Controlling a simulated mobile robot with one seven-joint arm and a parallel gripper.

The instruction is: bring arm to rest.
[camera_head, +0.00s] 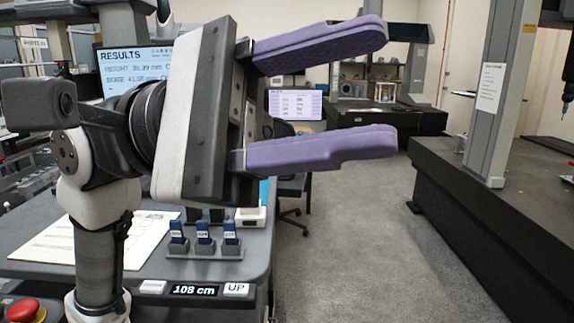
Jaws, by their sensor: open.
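My gripper (378,85) is close to the camera, with two purple fingers pointing right and spread wide apart. Nothing is between the fingers. My white and dark grey arm rises at the left, in front of a grey desk (222,270). The gripper is raised above the desk's right part, and its fingers reach out over the open floor in the picture. The gripper body hides part of the results screen (120,68) behind it.
The desk carries a rack (204,250) of small blue-handled pieces, a white sheet (50,243) and a height display (195,290). A red button (22,310) is at lower left. A dark granite machine table (500,210) stands right. Grey floor (375,240) between is clear; a chair (292,190) stands behind.

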